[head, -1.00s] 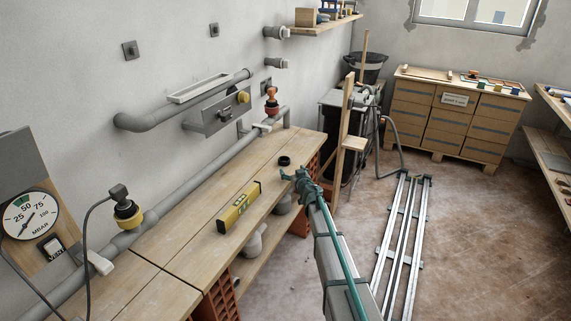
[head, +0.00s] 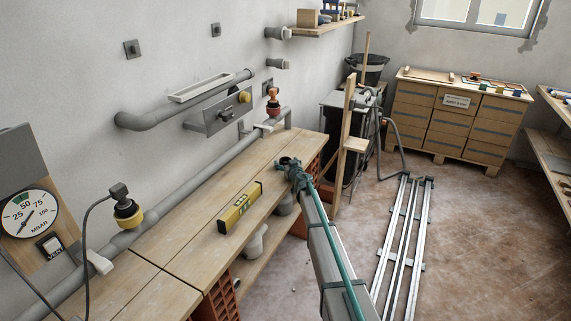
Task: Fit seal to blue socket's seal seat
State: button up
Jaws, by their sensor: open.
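A small black ring, which looks like the seal (head: 283,159), lies on the far end of the wooden workbench (head: 200,237). My gripper (head: 288,164) is open at the ring, its fingers partly covering it. I cannot tell whether they touch it. No blue socket with a seal seat can be made out for certain. A small blue piece (head: 515,91) sits on the brown drawer cabinet, and something blue (head: 323,17) is on the wall shelf; both are too small to identify.
A yellow spirit level (head: 240,207) lies on the bench. A wooden post (head: 348,140) stands past the bench end. Metal rails (head: 403,240) lie on the floor.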

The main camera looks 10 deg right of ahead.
jog(key=c, duration=1)
jog(key=shift+r+p, duration=0.4)
jog(key=shift+p, duration=0.35)
jog(key=shift+c, duration=0.2)
jog(key=shift+s, duration=0.1)
